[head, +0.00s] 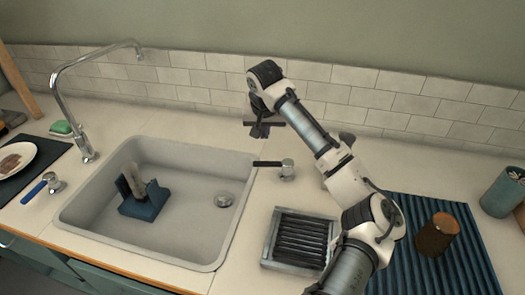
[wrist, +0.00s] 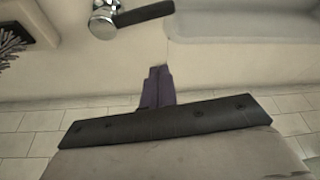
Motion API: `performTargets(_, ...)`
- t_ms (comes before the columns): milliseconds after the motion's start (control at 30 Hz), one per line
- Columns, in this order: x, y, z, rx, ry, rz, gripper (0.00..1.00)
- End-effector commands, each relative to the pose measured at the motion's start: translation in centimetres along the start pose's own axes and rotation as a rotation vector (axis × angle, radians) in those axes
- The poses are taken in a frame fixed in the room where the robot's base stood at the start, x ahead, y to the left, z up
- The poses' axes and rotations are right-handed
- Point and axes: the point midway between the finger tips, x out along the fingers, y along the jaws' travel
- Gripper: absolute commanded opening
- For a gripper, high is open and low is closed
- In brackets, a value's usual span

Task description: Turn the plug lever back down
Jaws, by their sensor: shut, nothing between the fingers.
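A metal lever with a black handle (head: 268,164) stands on the counter just right of the sink; I take it to be the plug lever. Its handle points left toward the sink rim and looks roughly level. It also shows at the top of the wrist view (wrist: 143,15). My gripper (head: 259,131) is above and behind it, close to the tiled wall, apart from the lever. In the wrist view the fingers (wrist: 157,85) are together and empty. The round drain plug (head: 224,199) is at the right of the sink floor; whether it is raised is hard to tell.
The sink (head: 180,226) holds a blue rack (head: 146,203) with a pale item. A blue-handled lever (head: 40,188) and a tall faucet (head: 88,150) stand left. A ridged dark tray (head: 268,245) lies right of the sink. A brown cup (head: 437,236) stands on a blue mat (head: 462,275).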

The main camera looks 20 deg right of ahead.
Motion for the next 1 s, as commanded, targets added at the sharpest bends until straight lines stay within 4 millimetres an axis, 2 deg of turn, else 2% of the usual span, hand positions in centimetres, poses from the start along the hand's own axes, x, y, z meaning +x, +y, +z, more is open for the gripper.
performTargets(367,7.9,0.1,0.0,0.0,-0.002,0.002,0.0)
performTargets(533,7.1,0.1,2.1,-0.002,0.001,0.0,0.0)
performTargets(700,6.7,0.1,3.4,-0.001,0.001,0.001,0.0)
performTargets(1000,6.7,0.0,3.8,-0.001,0.002,-0.001,0.0)
